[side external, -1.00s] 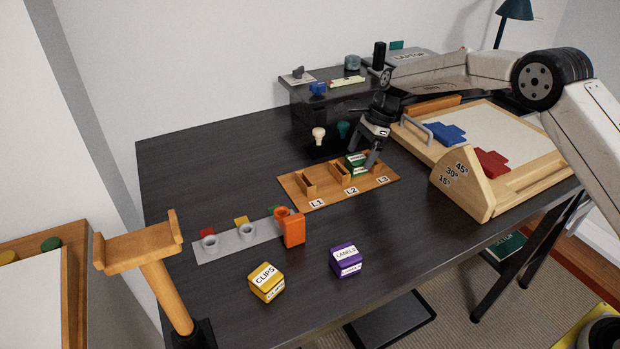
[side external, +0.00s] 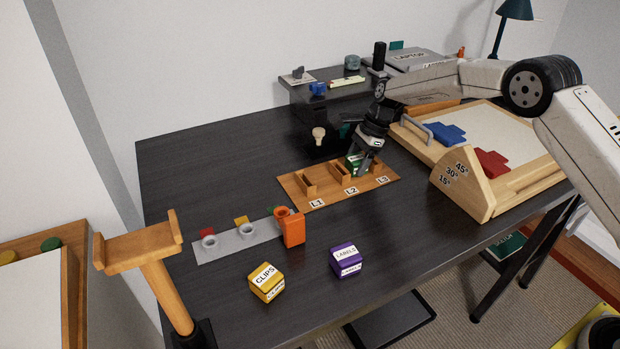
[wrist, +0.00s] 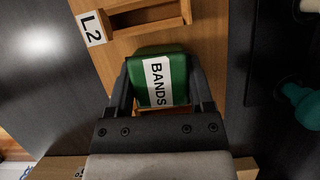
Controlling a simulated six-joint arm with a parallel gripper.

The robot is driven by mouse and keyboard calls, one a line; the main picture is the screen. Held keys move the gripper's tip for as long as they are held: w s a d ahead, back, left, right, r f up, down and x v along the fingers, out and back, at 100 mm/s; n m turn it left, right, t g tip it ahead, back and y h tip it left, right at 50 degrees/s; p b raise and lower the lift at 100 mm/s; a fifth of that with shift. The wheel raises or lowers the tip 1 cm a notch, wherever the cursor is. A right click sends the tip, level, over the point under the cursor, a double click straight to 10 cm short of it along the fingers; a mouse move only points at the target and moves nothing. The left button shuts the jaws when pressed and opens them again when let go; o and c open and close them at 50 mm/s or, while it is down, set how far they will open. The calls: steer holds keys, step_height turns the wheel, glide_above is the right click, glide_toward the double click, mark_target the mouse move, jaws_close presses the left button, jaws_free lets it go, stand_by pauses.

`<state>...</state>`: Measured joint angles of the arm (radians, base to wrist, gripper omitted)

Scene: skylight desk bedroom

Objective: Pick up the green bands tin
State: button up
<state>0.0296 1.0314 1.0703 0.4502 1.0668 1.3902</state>
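The green tin labelled BANDS (wrist: 160,78) sits on the wooden rack (side external: 291,188), past the empty L2 slot, apparently at L3. It also shows in the side view (side external: 353,163), partly hidden by my gripper. My gripper (wrist: 160,85) points down over the tin, with one finger on each side of it. The left finger looks close to the tin, and a narrow gap seems to show by the right finger. The fingers look open around the tin, and no firm grip is visible. My gripper is also in the side view (side external: 361,165).
A wooden sloped board (side external: 468,190) stands close to the right of the rack. A dark riser shelf (side external: 305,100) is behind. An orange block (side external: 293,230), yellow clips tin (side external: 266,283) and purple labels tin (side external: 346,261) stand in front. The desk's left back is clear.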

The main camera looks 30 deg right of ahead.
steer(key=c, duration=0.4)
steer(key=shift+r, duration=0.1)
steer(key=shift+r, duration=0.75)
steer(key=shift+s+d+r, duration=0.15)
steer(key=shift+s+r, duration=1.75)
steer(key=shift+s, duration=0.45)
steer(key=shift+s+d+r, duration=0.2)
steer(key=shift+s+r, duration=1.7)
steer(key=shift+s, duration=0.4)
steer(key=shift+s+d+r, duration=0.15)
steer(key=shift+s+r, duration=1.75)
steer(key=shift+s, duration=0.45)
